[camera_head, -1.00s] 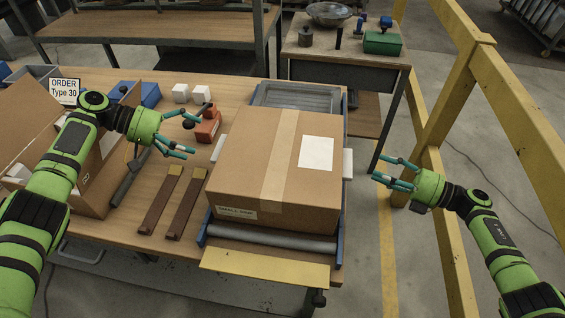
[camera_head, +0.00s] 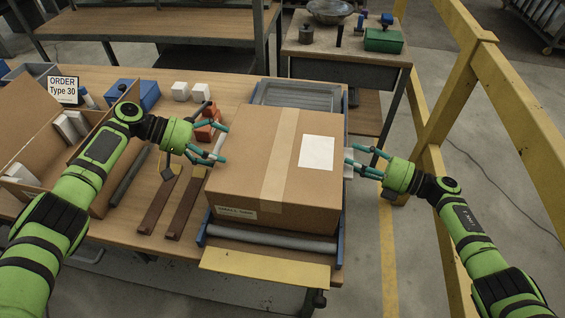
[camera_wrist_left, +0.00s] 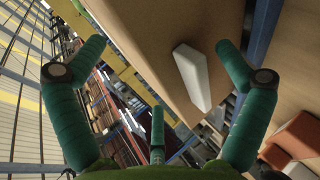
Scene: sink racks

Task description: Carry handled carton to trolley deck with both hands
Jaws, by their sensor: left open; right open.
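The closed brown carton (camera_head: 265,165) has a white label on top and sits on a roller frame with blue side rails (camera_head: 339,250). A white handle (camera_wrist_left: 193,77) juts from its left side in the left wrist view. My left gripper (camera_head: 222,143) is open beside that side, its fingers spread around the handle, apart from it. My right gripper (camera_head: 350,155) is open at the carton's right side, close to the right handle (camera_head: 348,172), which its fingers partly hide. I cannot tell whether they touch. I cannot identify a trolley deck for certain.
A yellow plate (camera_head: 265,266) lies in front of the rollers. An open carton (camera_head: 50,150), brown bars (camera_head: 186,205) and an orange block (camera_head: 207,128) lie left on the bench. A yellow railing (camera_head: 515,105) stands right. A side table (camera_head: 345,55) stands behind.

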